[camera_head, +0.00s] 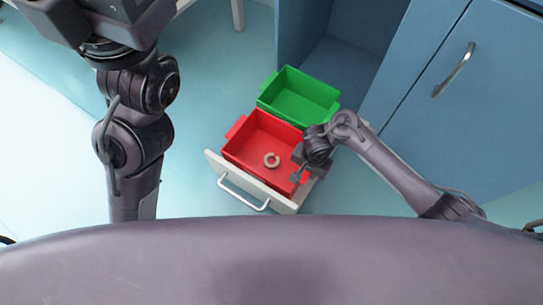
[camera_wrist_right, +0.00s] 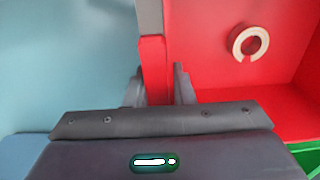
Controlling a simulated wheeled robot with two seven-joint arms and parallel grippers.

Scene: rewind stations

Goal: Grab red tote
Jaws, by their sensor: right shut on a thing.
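The red tote (camera_head: 245,150) sits in an open drawer with a beige ring (camera_head: 271,160) lying on its floor. My right gripper (camera_head: 299,172) is at the tote's right side. In the right wrist view, its two fingers (camera_wrist_right: 157,88) are shut on a narrow red upright part of the tote (camera_wrist_right: 153,62). The tote's inside (camera_wrist_right: 205,60) and the ring (camera_wrist_right: 249,41) show to the right there. My left arm rises at the left of the head view; its end is cut off by the top edge, and its fingertips are hidden.
A green tote (camera_head: 298,96) stands right behind the red one. The drawer front (camera_head: 222,171) has a white handle (camera_head: 243,192). A blue cabinet (camera_head: 440,110) with a metal handle (camera_head: 454,70) stands at the right. The pale blue floor (camera_head: 215,80) is clear at the left.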

